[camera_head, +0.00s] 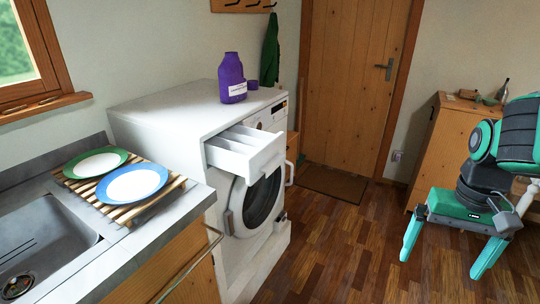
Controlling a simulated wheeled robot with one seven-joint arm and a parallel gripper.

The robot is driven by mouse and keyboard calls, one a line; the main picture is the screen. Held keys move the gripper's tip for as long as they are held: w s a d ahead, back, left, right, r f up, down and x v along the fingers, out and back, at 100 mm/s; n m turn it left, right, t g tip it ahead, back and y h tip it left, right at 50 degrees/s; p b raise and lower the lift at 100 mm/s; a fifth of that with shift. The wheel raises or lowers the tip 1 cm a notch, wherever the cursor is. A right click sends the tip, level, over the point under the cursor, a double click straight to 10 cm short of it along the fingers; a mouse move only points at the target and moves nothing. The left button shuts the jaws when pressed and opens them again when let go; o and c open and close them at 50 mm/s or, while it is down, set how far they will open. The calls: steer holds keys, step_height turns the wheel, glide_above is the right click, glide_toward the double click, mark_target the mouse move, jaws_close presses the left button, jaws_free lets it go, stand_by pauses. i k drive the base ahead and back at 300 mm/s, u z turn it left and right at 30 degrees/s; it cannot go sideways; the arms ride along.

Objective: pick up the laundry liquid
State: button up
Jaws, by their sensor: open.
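The laundry liquid (232,80) is a purple bottle with a white label. It stands upright on top of the white washing machine (165,112), near the machine's right front side. A small purple cap or cup (252,85) sits just behind it to the right. My gripper (443,254) is at the right of the view, with two green fingers spread apart and pointing down. It is open and empty, over the floor area and well away from the bottle.
The washing machine's detergent drawer (246,151) is pulled out. Two plates (132,183) lie on a wooden slatted rack beside the sink (40,245). A wooden cabinet (452,138) stands at the right behind my arm. The wooden floor (335,245) between is clear.

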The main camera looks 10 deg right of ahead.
mark_target(232, 83)
steer(key=i, duration=1.55)
steer(key=z, duration=0.6)
